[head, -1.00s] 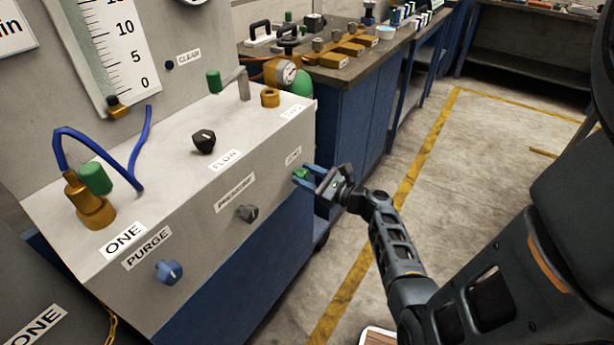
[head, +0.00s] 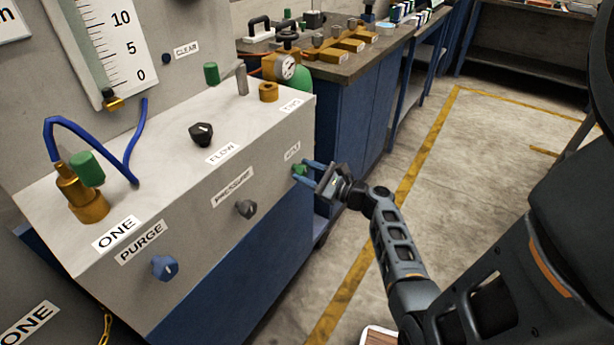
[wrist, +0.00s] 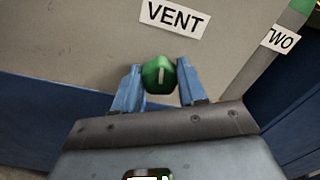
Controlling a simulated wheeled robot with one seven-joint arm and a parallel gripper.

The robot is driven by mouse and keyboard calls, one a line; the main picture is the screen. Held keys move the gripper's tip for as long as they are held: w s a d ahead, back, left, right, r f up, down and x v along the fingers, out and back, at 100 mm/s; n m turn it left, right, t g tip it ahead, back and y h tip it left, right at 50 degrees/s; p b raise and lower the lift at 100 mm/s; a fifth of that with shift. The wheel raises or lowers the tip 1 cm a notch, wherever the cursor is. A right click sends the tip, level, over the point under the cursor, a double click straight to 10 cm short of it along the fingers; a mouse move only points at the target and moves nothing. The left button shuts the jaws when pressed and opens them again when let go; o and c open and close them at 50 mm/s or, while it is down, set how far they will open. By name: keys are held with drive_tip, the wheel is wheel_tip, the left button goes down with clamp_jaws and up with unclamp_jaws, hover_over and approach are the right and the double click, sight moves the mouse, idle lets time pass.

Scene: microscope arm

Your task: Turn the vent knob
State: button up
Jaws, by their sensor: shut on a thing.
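The green vent knob (head: 299,169) is on the front face of the grey panel (head: 240,195), at its right end below a small label. In the wrist view the knob (wrist: 158,76) has a pale line on its face, close to upright, under the label VENT (wrist: 174,18). My gripper (head: 305,171) reaches in from the right and is shut on the knob. In the wrist view its two blue fingers (wrist: 159,88) stand to the left and right of the knob. Some of the knob's rim is hidden by the fingers.
A grey pressure knob (head: 246,208) and a blue purge knob (head: 165,267) are on the same face, further left. A black flow knob (head: 201,134) and a grey metal post (head: 242,79) are on top. Clear floor lies right of the bench.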

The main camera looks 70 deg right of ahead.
drive_tip(key=n+b, duration=0.4)
drive_tip(key=shift+w+a+n, duration=0.2)
drive_tip(key=shift+w+n, duration=0.15)
drive_tip(key=shift+n, duration=0.05)
drive_tip(key=n+b, duration=0.3)
drive_tip(key=b, duration=0.1)
drive_tip(key=shift+a+f+n, duration=0.1)
drive_tip(key=shift+n, duration=0.3)
drive_tip(key=n+b, duration=0.3)
drive_tip(key=shift+n+b, duration=1.6)
drive_tip(key=shift+b, duration=0.05)
drive_tip(key=o, duration=1.1)
drive_tip(key=shift+c, duration=0.2)
drive_tip(key=shift+s, duration=0.15)
